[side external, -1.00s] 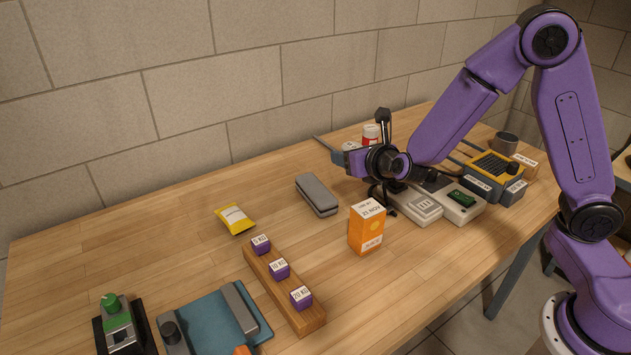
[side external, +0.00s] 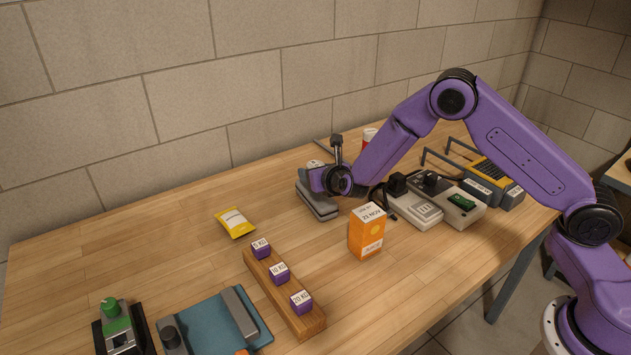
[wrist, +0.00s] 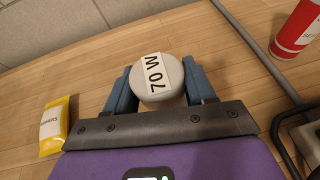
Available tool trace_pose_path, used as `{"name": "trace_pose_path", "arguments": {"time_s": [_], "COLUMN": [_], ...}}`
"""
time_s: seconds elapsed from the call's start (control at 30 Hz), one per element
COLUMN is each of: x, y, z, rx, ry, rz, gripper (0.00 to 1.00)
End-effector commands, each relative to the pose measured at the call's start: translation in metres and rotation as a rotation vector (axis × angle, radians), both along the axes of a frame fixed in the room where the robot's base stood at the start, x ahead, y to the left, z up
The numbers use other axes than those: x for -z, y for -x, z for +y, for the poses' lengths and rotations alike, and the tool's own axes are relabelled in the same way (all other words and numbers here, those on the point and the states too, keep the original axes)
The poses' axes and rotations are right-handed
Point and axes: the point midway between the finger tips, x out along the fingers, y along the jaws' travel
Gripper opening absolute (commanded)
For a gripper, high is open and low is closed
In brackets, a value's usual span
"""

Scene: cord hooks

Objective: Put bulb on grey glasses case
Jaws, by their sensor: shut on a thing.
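My gripper (side external: 318,178) is shut on a white round bulb labelled 70 W. The bulb (wrist: 160,80) sits between the two blue fingers (wrist: 160,88) in the wrist view. In the side view only a little of the bulb (side external: 314,163) shows past the gripper. The grey glasses case (side external: 320,208) lies on the table, and my gripper is over or just beside its far part. I cannot tell whether the bulb touches the case. The case does not show in the wrist view.
An orange juice carton (side external: 367,231) stands in front of the case, to the right. A yellow packet (side external: 235,222) lies to the left. A red-and-white can (wrist: 297,30) and grey boxes with cables (side external: 412,208) are to the right. The table between packet and case is clear.

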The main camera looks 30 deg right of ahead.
Motion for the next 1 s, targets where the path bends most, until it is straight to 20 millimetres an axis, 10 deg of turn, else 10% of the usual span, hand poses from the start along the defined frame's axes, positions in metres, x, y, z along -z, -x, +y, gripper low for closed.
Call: {"name": "trace_pose_path", "arguments": {"time_s": [0.63, 0.67, 0.7, 1.0], "x": [0.031, 0.030, 0.030, 0.030], "y": [0.001, 0.001, 0.001, 0.001], "z": [0.000, 0.000, 0.000, 0.000], "rx": [0.001, 0.001, 0.001, 0.001], "ry": [0.001, 0.000, 0.000, 0.000], "rz": [0.001, 0.001, 0.001, 0.001], "gripper": [0.22, 0.64, 0.77, 0.80]}}
